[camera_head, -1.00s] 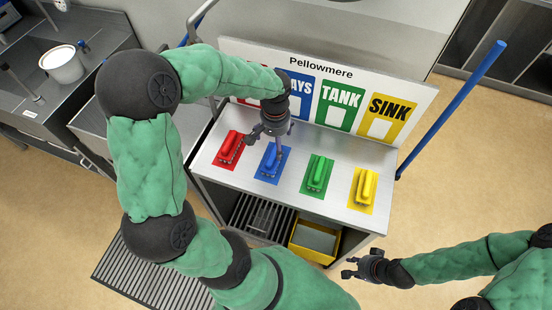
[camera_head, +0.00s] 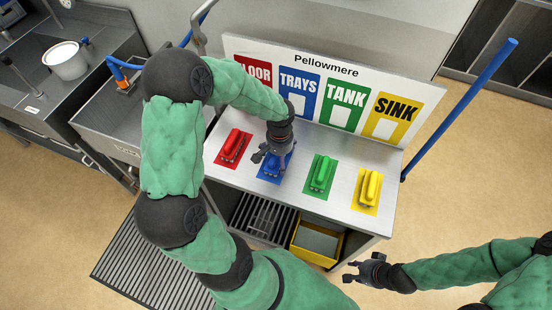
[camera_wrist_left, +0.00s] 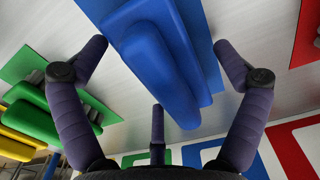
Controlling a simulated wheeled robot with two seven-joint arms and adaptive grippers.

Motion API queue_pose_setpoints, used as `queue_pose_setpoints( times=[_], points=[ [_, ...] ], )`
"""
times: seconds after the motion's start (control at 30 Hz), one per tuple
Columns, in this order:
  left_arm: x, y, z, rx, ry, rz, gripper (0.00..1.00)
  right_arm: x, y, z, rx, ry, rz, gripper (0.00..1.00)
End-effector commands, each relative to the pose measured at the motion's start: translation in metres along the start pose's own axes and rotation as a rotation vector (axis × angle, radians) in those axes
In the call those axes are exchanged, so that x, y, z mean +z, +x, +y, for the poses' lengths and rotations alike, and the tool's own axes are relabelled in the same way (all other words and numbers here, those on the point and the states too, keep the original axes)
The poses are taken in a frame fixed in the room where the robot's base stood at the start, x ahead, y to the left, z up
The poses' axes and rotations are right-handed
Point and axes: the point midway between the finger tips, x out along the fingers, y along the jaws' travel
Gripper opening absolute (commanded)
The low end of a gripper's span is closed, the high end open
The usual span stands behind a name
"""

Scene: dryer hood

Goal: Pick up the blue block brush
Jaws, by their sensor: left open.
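The blue block brush (camera_head: 272,168) lies on its blue patch on the metal tabletop (camera_head: 210,182), second from the left in the row. In the left wrist view the blue brush (camera_wrist_left: 160,65) fills the middle. My left gripper (camera_head: 272,158) is directly over the brush and hides part of it. Its fingers (camera_wrist_left: 158,60) are spread open on both sides of the brush, with a third finger below. I cannot tell whether they touch it. My right gripper (camera_head: 352,272) is empty, in front of the table at the lower right, with its fingers apart.
A red brush (camera_head: 234,146) lies left of the blue one, a green brush (camera_head: 321,173) and a yellow brush (camera_head: 369,187) to the right. A sign board (camera_head: 350,72) stands behind them. A blue pole (camera_head: 460,108) leans at the table's right. A yellow bin (camera_head: 316,243) is underneath.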

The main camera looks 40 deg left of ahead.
Motion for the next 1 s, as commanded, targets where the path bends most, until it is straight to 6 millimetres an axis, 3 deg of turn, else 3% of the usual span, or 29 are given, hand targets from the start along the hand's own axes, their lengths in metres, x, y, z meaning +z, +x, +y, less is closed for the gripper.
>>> queue_pose_setpoints(
  times=[0.17,0.4,0.77,1.0],
  points=[
    [0.000,0.000,0.000,0.000,-0.001,0.001,0.97,0.000,0.000,0.000,0.000,0.000,0.000,0.34],
    [0.000,-0.001,0.000,0.000,-0.001,0.001,0.35,0.000,0.000,0.000,0.000,0.000,0.000,0.34],
    [0.000,-0.001,0.000,0.000,-0.001,0.000,0.34,0.000,0.000,0.000,0.000,0.000,0.000,0.34],
    [-0.001,-0.014,0.000,0.000,-0.001,0.002,0.34,0.000,-0.004,-0.001,0.000,0.000,0.000,0.34]
  ],
)
